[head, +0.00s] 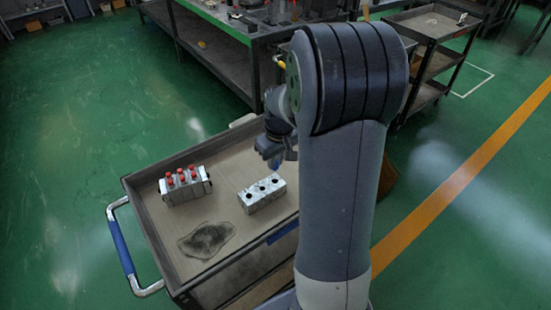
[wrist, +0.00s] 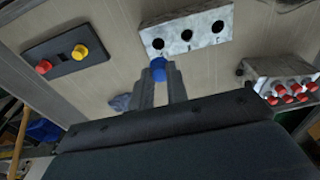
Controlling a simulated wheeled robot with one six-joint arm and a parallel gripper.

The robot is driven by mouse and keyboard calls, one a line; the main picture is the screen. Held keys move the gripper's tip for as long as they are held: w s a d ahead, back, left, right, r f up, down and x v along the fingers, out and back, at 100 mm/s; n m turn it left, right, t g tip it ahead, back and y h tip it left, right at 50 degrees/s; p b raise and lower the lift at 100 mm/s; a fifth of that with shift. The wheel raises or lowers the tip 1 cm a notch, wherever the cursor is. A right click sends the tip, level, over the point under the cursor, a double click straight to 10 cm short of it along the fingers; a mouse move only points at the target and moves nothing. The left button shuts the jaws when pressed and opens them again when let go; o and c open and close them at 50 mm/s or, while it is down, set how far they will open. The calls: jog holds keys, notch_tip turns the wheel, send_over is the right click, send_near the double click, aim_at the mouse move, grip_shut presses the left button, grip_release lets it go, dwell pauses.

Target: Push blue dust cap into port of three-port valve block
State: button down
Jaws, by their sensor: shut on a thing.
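The three-port valve block (head: 262,194) is a grey metal block on the cart top, with three dark round ports in its upper face. It also shows in the wrist view (wrist: 201,34), where all three ports look open. My gripper (wrist: 159,78) is shut on the blue dust cap (wrist: 158,68), which sits between its fingertips. In the wrist view the cap appears just below the block's leftmost port, outside the block's outline; its height above the block is unclear.
A second metal block with several red caps (head: 185,185) stands left of the valve block, and shows at right in the wrist view. A dark plate (wrist: 52,57) holds a red and a yellow cap.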

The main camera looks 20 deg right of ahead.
aim_at(276, 167)
jog(key=shift+f+b, duration=1.5)
jog(key=shift+f, duration=0.75)
jog(key=shift+f+b, duration=0.55)
jog(key=shift+f, duration=0.3)
dwell(0.7)
jog(key=c, duration=1.3)
grip_release()
notch_tip(276, 167, up, 11)
jog(key=s+p, duration=0.1)
jog(key=shift+s, duration=0.15)
jog(key=shift+d+f, duration=0.1)
jog(key=shift+f, duration=0.1)
